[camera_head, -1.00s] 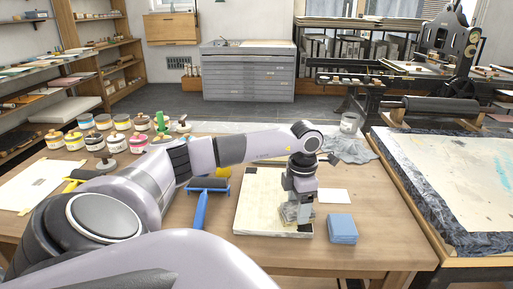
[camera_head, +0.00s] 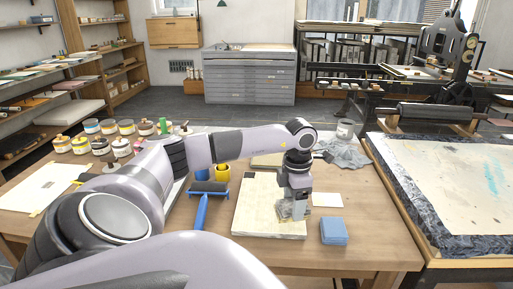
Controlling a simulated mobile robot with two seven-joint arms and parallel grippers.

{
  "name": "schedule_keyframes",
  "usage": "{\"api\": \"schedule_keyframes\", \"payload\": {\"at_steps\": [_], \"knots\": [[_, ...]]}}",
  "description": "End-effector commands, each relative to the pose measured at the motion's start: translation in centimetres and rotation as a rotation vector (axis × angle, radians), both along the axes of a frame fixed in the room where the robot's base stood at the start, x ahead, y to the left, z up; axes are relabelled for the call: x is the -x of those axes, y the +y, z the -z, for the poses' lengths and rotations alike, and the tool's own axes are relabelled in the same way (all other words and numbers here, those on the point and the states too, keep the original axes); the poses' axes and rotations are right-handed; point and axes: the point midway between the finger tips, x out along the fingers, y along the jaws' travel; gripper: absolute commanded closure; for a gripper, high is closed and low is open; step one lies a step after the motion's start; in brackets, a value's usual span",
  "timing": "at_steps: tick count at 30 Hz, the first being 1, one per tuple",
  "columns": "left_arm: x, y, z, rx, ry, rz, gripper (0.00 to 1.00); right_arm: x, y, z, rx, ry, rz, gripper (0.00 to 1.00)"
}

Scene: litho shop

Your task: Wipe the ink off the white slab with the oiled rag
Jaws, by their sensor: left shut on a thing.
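The white slab (camera_head: 262,222) lies flat on the wooden table, pale cream on top. My left gripper (camera_head: 291,212) points down over its right part, shut on a small greyish crumpled cloth, the oiled rag (camera_head: 284,213), which is pressed on or just above the slab. The fingers and rag hide part of the slab's right side. I see no clear ink on the bare part of the slab; any under the rag is hidden. My right gripper is not in view.
A blue block (camera_head: 334,232) and a white card (camera_head: 327,200) lie right of the slab. A blue-handled roller (camera_head: 202,208) lies to its left, near a yellow cup (camera_head: 234,169). Behind are a grey cloth (camera_head: 345,155), a jar (camera_head: 345,128) and several ink tins (camera_head: 81,146).

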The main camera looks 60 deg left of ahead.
Motion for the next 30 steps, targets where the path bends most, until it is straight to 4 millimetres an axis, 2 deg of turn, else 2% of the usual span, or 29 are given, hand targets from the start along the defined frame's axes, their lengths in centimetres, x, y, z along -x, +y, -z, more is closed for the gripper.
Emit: {"api": "schedule_keyframes", "payload": {"at_steps": [1,3,9,23,26,30], "knots": [[0.1,0.2,-1.3,-0.001,-0.001,-0.002,0.59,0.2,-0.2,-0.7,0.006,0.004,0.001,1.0],[0.2,0.4,-2.2,-0.001,-0.001,-0.004,0.59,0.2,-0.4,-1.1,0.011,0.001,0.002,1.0],[0.4,0.9,-3.9,-0.001,-0.001,-0.006,0.59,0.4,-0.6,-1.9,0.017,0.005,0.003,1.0],[0.4,0.9,-4.2,0.0,-0.002,-0.002,0.59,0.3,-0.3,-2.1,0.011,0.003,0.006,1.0],[0.3,0.3,-4.1,0.004,-0.002,0.05,0.59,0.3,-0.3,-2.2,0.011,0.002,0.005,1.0],[-0.2,-2.1,-4.0,0.016,-0.001,0.265,0.59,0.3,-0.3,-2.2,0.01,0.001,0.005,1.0]]}}
